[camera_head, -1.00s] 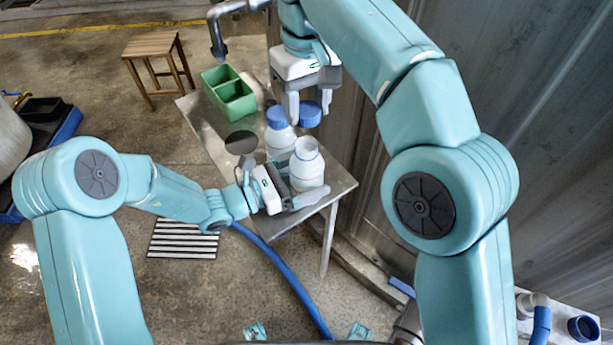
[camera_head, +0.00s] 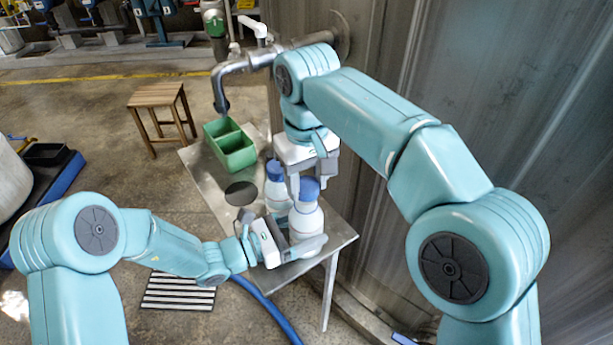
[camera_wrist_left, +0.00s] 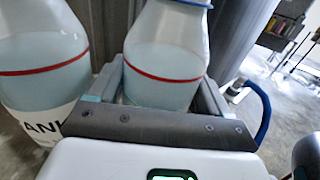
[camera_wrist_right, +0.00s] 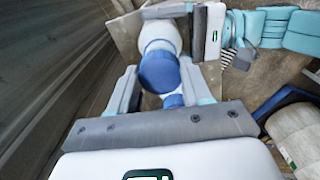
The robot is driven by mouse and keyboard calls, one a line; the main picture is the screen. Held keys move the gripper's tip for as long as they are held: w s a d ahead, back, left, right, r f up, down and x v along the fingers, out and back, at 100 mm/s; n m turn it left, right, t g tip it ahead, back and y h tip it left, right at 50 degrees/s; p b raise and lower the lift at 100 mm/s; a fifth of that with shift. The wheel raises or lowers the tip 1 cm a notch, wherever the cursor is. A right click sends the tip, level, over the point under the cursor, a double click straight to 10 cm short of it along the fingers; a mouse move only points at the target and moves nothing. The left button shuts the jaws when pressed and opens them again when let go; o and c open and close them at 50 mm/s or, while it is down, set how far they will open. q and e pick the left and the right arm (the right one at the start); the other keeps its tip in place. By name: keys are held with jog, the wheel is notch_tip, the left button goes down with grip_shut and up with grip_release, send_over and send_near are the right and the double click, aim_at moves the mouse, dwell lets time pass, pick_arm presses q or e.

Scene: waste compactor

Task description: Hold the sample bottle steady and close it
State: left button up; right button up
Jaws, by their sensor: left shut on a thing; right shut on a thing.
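The white sample bottle (camera_head: 306,222) stands upright near the front edge of the metal table. My left gripper (camera_head: 300,243) is shut around its lower body; in the left wrist view the bottle (camera_wrist_left: 165,60) sits between the fingers, with a red line around it. My right gripper (camera_head: 307,180) points down from above, shut on a blue cap (camera_head: 309,190). The cap is over the bottle's mouth and hides it; I cannot tell whether it is threaded on. In the right wrist view the cap (camera_wrist_right: 160,71) is between the fingers, above the bottle.
A second bottle (camera_head: 276,190) with a blue cap stands close behind; its label partly shows in the left wrist view (camera_wrist_left: 40,120). A green divided bin (camera_head: 232,150) and a dark disc (camera_head: 241,193) are on the metal table (camera_head: 210,180). A corrugated wall (camera_head: 400,60) borders the right.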

jog(key=shift+f, duration=0.15)
jog(key=shift+f, duration=0.75)
jog(key=shift+f, duration=0.6)
